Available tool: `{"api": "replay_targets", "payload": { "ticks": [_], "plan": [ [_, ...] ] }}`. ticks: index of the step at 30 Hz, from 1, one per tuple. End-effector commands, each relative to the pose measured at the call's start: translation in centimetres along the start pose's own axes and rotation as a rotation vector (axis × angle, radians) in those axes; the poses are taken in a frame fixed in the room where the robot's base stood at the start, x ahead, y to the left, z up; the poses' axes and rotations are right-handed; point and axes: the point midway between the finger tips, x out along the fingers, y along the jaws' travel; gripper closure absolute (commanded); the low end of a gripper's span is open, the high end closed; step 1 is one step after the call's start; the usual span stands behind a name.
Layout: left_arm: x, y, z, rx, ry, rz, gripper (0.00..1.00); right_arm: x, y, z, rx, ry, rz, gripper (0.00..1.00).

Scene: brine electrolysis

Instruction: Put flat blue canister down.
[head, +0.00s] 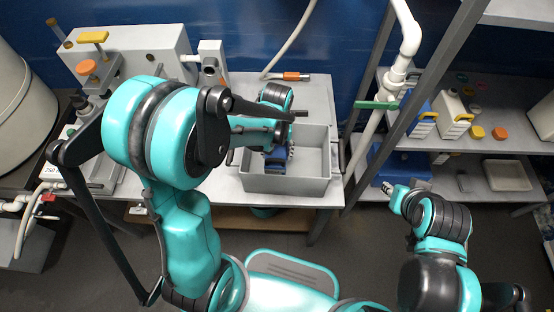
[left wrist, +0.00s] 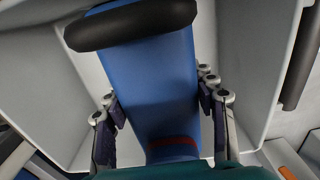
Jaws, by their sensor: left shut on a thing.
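The flat blue canister (left wrist: 150,80) is between the fingers of my left gripper (left wrist: 162,105), which is shut on it. It has a black rounded end and a red band in the left wrist view. In the head view, the left gripper (head: 278,150) reaches down into a grey bin (head: 288,184), and only a little of the blue canister (head: 275,163) shows there. The arm hides much of it. I cannot tell whether the canister touches the bin floor. My right gripper (head: 390,187) is at the right, away from the bin; its fingers are too small to read.
The bin stands on a grey table (head: 225,200) with a white machine (head: 135,55) behind at left. An orange-tipped hose (head: 292,76) lies behind the bin. White pipes (head: 400,70) and a shelf with white canisters (head: 452,115) are at right. The bin's right part looks empty.

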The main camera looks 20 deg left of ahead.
Motion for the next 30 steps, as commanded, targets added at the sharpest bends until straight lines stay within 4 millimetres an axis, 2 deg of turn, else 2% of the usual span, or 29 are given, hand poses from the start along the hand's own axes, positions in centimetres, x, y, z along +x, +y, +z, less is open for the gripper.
{"api": "replay_targets", "payload": {
  "ticks": [9, 21, 22, 24, 30],
  "plan": [
    [4.1, 0.0, 0.0, 0.0, 0.0, 0.0, 1.0, 1.5, 0.0, 1.1, 0.0, 0.0, 0.0, 0.69],
    [4.5, 0.0, 0.0, 0.0, 0.0, 0.0, 1.0, 1.7, 0.0, 1.2, 0.0, 0.0, 0.0, 0.69],
    [4.4, 0.0, 0.0, 0.0, 0.0, 0.0, 0.36, 1.6, 0.0, 1.1, 0.0, 0.0, 0.0, 0.69],
    [4.4, 0.0, 0.0, 0.0, 0.0, 0.0, 0.23, 1.6, 0.0, 1.1, 0.0, 0.0, 0.0, 0.69],
    [4.4, 0.0, 0.0, 0.0, 0.0, 0.0, 0.23, 1.6, 0.0, 1.1, 0.0, 0.0, 0.0, 0.69]
  ]
}}
